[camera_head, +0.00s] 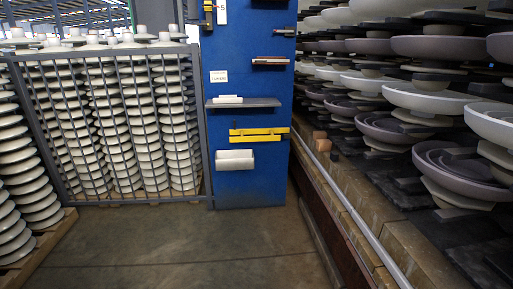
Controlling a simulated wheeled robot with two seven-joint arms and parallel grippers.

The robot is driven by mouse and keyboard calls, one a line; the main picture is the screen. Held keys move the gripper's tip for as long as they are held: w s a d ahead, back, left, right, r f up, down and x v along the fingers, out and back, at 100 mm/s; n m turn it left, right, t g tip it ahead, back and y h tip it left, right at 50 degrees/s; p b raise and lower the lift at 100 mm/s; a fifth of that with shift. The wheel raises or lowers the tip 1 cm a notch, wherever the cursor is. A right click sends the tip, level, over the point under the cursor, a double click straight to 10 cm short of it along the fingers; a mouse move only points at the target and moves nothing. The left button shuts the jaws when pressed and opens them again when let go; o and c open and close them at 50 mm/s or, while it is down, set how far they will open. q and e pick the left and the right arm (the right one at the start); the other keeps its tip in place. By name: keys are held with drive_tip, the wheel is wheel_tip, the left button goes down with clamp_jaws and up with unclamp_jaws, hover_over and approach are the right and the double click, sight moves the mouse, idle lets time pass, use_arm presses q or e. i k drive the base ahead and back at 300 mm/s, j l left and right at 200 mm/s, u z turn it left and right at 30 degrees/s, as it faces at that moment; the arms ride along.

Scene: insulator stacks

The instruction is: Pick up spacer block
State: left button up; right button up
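Neither of my grippers shows in the head view. No single thing is clearly marked as the spacer block. Small brownish-orange blocks (321,141) sit on the ledge at the right, near the blue column. Dark flat blocks (410,184) lie between and beside the stacked insulator discs (430,99) on the right; which of these is the spacer block I cannot tell.
A grey fence (206,130) fronts insulator stacks (131,125). A long ledge (365,205) borders the right. The concrete floor (190,245) is clear.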

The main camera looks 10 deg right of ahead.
sight(335, 156)
drive_tip(key=i+z, duration=0.15)
drive_tip(key=i, duration=0.6)
drive_tip(key=i+j+z, duration=0.2)
drive_tip(key=i, duration=0.55)
